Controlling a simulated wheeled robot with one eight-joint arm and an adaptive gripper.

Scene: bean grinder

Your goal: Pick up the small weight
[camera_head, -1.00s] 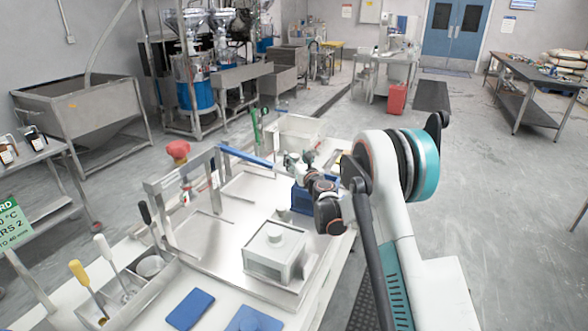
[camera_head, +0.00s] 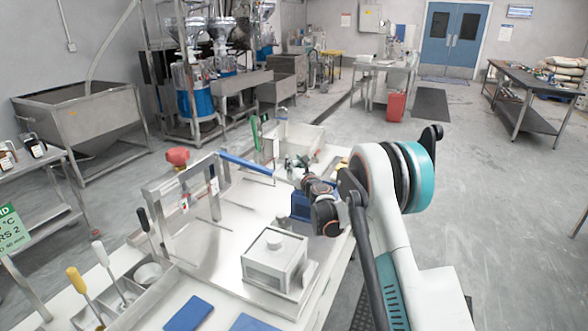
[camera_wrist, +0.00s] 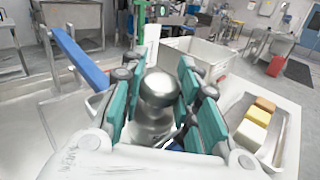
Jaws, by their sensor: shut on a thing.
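The small weight (camera_wrist: 154,110) is a shiny metal cylinder with a rounded knob on top. In the wrist view it stands between the teal fingers of my gripper (camera_wrist: 160,100), which are shut on it from both sides. Its lower part is hidden by my gripper's body. In the head view my gripper (camera_head: 298,166) is over the far right part of the workbench, and the weight cannot be made out there.
A blue bar (camera_head: 245,164) sticks out close to the left of my gripper. A white bin (camera_head: 297,137) stands behind it. A tray with yellow, orange and white blocks (camera_wrist: 256,117) lies to the right. A metal box with a knob (camera_head: 274,264) stands nearer.

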